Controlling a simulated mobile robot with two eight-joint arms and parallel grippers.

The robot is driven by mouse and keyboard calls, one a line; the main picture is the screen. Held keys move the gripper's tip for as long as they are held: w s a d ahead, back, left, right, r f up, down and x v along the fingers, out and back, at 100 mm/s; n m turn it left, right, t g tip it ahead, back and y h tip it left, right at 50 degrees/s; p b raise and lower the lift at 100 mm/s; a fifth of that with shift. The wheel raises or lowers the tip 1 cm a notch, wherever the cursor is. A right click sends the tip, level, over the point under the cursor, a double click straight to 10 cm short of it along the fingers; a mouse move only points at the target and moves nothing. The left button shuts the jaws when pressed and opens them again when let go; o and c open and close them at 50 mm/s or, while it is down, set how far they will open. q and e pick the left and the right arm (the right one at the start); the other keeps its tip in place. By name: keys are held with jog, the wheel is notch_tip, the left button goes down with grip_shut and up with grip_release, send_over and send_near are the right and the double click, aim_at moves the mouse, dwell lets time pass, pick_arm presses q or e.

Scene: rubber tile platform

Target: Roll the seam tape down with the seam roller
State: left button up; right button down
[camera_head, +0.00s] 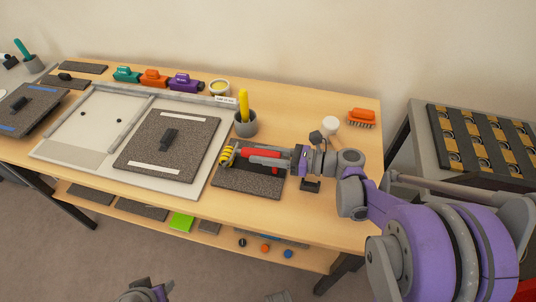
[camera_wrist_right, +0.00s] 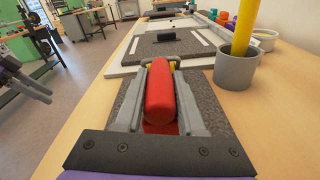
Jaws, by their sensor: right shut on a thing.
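The seam roller has a red handle (camera_head: 262,153) and a yellow ribbed roller head (camera_head: 227,155). My right gripper (camera_head: 246,156) is shut on the red handle, which lies lengthwise between its fingers in the right wrist view (camera_wrist_right: 160,92). The roller is over a dark speckled pad (camera_head: 248,186) at the bench's right; I cannot tell whether its head touches the pad. Two white strips, possibly the seam tape, lie on the large speckled tile (camera_head: 202,143): a far strip (camera_head: 183,116) and a near strip (camera_head: 155,170). My left gripper (camera_head: 146,291) shows only partly at the bottom edge.
A grey cup (camera_head: 245,124) with a yellow-handled tool stands just behind the pad. A white-and-black tool (camera_head: 328,126) and an orange brush (camera_head: 361,117) are at right. Green, orange and purple blocks (camera_head: 153,78) line the back.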

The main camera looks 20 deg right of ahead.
jog(key=shift+x, duration=0.95)
jog(key=shift+r, duration=0.1)
jog(key=shift+r, duration=0.1)
notch_tip(320, 180, up, 7)
jog(key=p, duration=0.5)
